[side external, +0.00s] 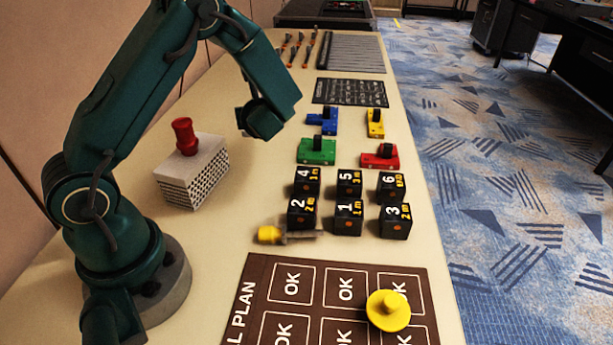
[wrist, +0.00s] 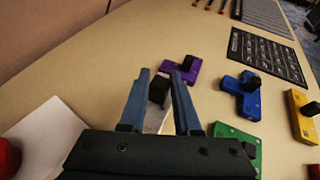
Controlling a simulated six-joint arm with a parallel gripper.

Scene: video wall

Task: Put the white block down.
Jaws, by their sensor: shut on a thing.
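The white block (wrist: 155,117) has a black knob on top and shows between the fingers of my gripper (wrist: 161,82) in the wrist view. My gripper is shut on it. The fingers and the gripper body hide much of the block. In the side external view my arm hides the white block and the fingertips. Whether the block touches the table cannot be told.
A purple block (wrist: 183,72) lies just beyond my fingertips. Blue (side external: 323,120), yellow (side external: 375,123), green (side external: 316,151) and red (side external: 380,157) blocks stand to the right. Several numbered black cubes (side external: 348,217) stand nearer. A white box (side external: 193,178) with a red knob (side external: 185,136) stands left.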

